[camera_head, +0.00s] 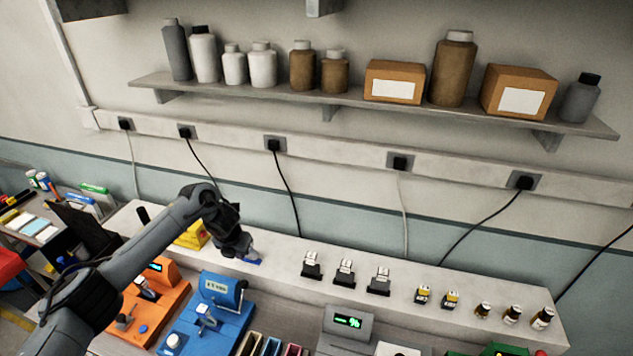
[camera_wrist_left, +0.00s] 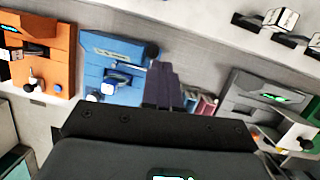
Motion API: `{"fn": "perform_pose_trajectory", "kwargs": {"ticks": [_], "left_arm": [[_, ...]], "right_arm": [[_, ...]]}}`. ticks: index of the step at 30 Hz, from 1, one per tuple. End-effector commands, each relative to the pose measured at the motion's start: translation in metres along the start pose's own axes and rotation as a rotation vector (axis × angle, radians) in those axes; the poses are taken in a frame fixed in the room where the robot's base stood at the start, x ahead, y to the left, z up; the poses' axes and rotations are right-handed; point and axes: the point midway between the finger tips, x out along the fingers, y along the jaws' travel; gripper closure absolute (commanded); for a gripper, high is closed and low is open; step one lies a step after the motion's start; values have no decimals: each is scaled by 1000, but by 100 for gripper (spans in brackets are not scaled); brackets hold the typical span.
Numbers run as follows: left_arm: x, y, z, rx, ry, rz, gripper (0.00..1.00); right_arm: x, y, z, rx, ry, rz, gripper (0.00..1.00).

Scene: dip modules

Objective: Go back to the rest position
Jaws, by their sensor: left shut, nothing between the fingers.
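My left arm (camera_head: 150,235) comes in from the lower left of the head view and reaches over the bench. My left gripper (camera_head: 247,252) is at the raised white ledge, beside a yellow thing (camera_head: 192,236); a small blue patch shows right by its tip. In the left wrist view the fingers (camera_wrist_left: 163,88) are together with nothing between them. They appear in front of the blue module (camera_wrist_left: 112,65). I cannot tell whether the gripper touches anything. My right gripper is in neither view.
An orange module (camera_head: 150,305) and the blue module (camera_head: 208,318) stand in front of the ledge (camera_head: 400,295). Several small black-and-white devices (camera_head: 345,273) and small bottles (camera_head: 512,315) stand along the ledge. A grey module with a green display (camera_head: 347,322) is further right. A wall shelf (camera_head: 400,107) holds bottles and boxes.

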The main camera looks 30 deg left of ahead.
Motion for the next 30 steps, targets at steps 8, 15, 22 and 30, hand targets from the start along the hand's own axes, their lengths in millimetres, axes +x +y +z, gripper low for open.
{"fn": "perform_pose_trajectory", "kwargs": {"ticks": [8, 15, 22, 30], "left_arm": [[30, -75, -24, -67, -59, -47, 100], [48, -212, -106, -410, -132, -224, 100], [10, -279, -198, -1009, -72, -377, 100], [-56, -250, -288, -1878, 98, -340, 100]], "right_arm": [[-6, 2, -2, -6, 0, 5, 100], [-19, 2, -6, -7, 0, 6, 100], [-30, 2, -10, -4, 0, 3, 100], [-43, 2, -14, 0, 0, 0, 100]]}}
